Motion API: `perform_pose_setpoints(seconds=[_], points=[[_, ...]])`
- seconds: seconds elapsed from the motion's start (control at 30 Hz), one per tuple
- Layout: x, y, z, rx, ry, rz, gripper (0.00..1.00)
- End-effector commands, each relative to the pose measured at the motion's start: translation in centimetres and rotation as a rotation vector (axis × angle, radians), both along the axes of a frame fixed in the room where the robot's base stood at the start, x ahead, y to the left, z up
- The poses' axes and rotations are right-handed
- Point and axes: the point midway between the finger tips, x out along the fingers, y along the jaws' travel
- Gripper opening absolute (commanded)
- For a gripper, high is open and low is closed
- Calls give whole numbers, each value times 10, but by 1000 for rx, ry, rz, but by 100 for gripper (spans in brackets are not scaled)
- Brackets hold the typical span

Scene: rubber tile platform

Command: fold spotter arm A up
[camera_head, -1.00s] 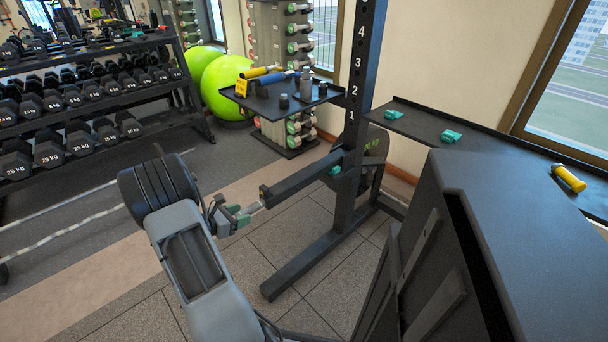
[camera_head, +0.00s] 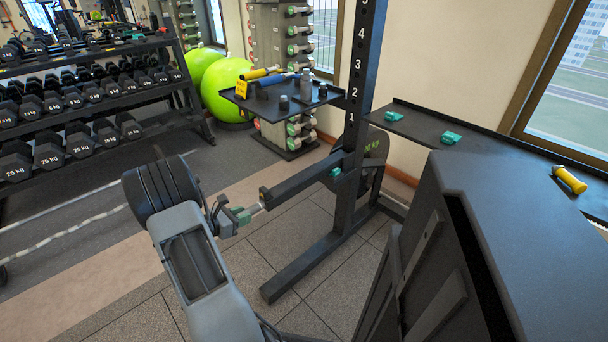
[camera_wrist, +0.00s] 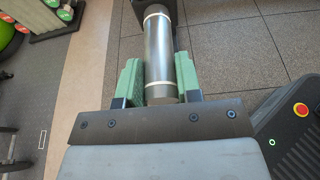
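The spotter arm (camera_head: 300,182) is a dark bar, close to level, reaching left from the numbered upright (camera_head: 352,130) in the head view. No letter on it is readable. A silver cylindrical grip (camera_wrist: 160,50) at its free end also shows in the head view (camera_head: 256,208). My gripper (camera_head: 240,215) is at this end. In the wrist view its green fingers (camera_wrist: 160,82) lie along both sides of the silver cylinder with no clear gap, so it looks shut on it. A teal piece (camera_head: 336,171) sits at the upright beside the bar's root.
A small shelf (camera_head: 250,104) with bottles and a yellow sign is behind the upright. A dark ledge (camera_head: 400,125) with teal pieces and a yellow-handled item (camera_head: 569,180) is at right. A dumbbell rack (camera_head: 100,95) stands at left. Open floor lies under the bar.

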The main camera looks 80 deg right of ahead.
Motion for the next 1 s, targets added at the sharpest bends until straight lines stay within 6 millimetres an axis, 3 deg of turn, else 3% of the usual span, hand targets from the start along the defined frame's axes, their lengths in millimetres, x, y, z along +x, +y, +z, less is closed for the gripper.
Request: perform_pose_setpoints(seconds=[0.3,0.57,1.0], points=[[-1,1,0,1,1,-2,0],[-1,0,7,0,2,-3,0],[-7,-8,65,-5,3,-8,0]])
